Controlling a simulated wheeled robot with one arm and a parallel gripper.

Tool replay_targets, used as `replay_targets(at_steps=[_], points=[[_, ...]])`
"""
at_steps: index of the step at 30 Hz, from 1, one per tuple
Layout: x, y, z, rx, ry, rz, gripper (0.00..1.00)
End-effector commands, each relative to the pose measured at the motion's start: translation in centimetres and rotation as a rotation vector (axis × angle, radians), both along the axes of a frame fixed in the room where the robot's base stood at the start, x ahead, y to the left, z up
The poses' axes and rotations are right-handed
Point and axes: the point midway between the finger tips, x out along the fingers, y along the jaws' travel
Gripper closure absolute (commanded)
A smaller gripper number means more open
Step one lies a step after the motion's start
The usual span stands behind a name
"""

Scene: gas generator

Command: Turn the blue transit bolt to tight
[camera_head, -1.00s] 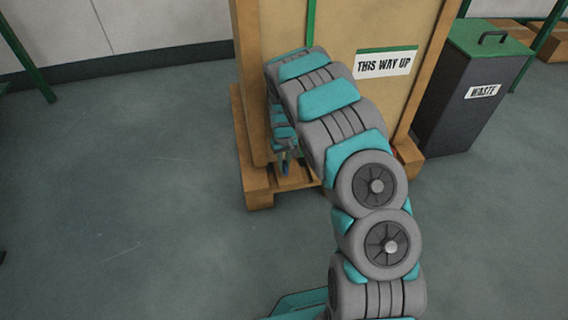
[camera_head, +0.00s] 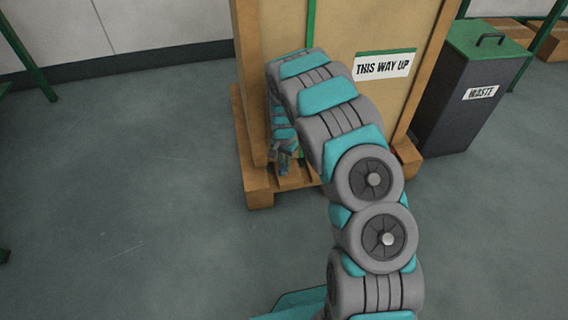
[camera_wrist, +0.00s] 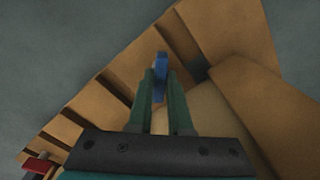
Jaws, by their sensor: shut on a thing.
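The blue transit bolt (camera_wrist: 161,64) shows in the wrist view between the tips of two green fingers. My gripper (camera_wrist: 161,92) is shut on it, with the bolt's blue head reaching past the fingertips. In the head view my gripper (camera_head: 286,162) is small and low beside the crate, near the pallet, and partly hidden by my arm. The bolt cannot be made out clearly in the head view. How far it is turned cannot be told.
A wooden crate (camera_head: 352,30) marked THIS WAY UP stands on a pallet (camera_head: 258,184). A dark waste bin (camera_head: 463,100) with a green lid stands to its right. A red part (camera_wrist: 38,165) lies at the wrist view's lower left. The floor (camera_head: 120,180) at left is clear.

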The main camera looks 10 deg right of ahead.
Motion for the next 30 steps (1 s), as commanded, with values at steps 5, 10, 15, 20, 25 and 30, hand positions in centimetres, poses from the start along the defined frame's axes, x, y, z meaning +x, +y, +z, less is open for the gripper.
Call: replay_targets(at_steps=[5,10,15,20,25,30], points=[[0.1,-0.03,0.06,0.0,-0.003,-0.168,1.0],[0.11,-0.04,0.05,0.001,-0.004,-0.33,1.0],[0.12,-0.05,0.05,0.001,-0.003,-0.483,1.0],[0.11,-0.04,0.04,0.001,-0.003,-0.608,1.0],[0.1,-0.03,0.04,0.0,-0.003,-0.71,1.0],[0.09,-0.02,0.04,0.001,-0.002,-0.777,1.0]])
